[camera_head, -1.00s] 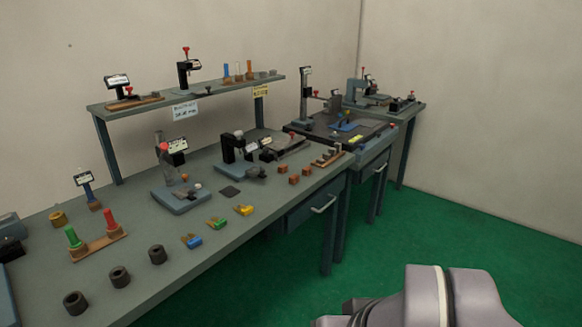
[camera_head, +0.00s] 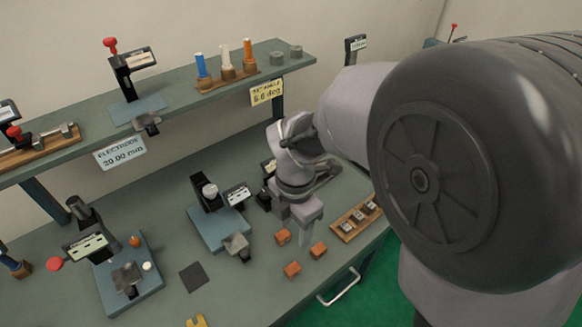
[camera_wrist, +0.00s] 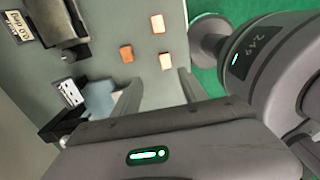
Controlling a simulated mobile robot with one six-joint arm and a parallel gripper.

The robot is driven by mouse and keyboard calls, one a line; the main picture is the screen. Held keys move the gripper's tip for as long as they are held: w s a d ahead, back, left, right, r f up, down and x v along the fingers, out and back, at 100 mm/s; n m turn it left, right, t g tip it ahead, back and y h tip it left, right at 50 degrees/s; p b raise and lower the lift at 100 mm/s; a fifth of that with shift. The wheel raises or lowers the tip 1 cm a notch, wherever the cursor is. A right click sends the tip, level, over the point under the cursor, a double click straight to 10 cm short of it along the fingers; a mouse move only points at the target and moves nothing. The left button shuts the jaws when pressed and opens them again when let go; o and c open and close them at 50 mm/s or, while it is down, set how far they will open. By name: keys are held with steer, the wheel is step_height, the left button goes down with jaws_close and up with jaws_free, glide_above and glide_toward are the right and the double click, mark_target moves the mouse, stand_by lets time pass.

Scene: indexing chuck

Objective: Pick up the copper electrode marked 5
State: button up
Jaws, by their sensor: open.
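Three small copper-coloured blocks lie apart on the bench: a left block (camera_head: 282,237), a right block (camera_head: 318,250) and a front block (camera_head: 292,269). The wrist view shows three copper blocks too: one (camera_wrist: 126,53), another (camera_wrist: 157,23), and one (camera_wrist: 165,61) nearest the fingers. No mark is legible on any of them, so I cannot tell which is number 5. My gripper (camera_wrist: 160,77) is open and empty, fingers apart, with the blocks beyond its tips. In the head view my gripper (camera_head: 304,222) hangs just behind the blocks.
A wooden rack (camera_head: 346,236) with several small pieces stands right of the blocks. A blue-grey fixture (camera_head: 222,228) stands to the left, beside a dark square pad (camera_head: 193,276). The raised shelf (camera_head: 200,97) runs behind. A drawer handle (camera_head: 340,288) marks the front edge.

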mark_target(293, 268)
steer(key=f+b, duration=0.2)
steer(key=f, duration=0.3)
steer(key=s+f+b, duration=0.1)
steer(key=f+b, duration=0.2)
steer(key=f, duration=0.3)
steer(key=s+f+b, duration=0.1)
steer(key=f+b, duration=0.1)
steer(key=f, duration=0.3)
steer(key=shift+a+f+b, duration=0.25)
steer(key=shift+f+b, duration=0.1)
steer(key=shift+w+r, duration=0.1)
steer(key=shift+r, duration=0.1)
steer(key=shift+c, duration=0.4)
jaws_close()
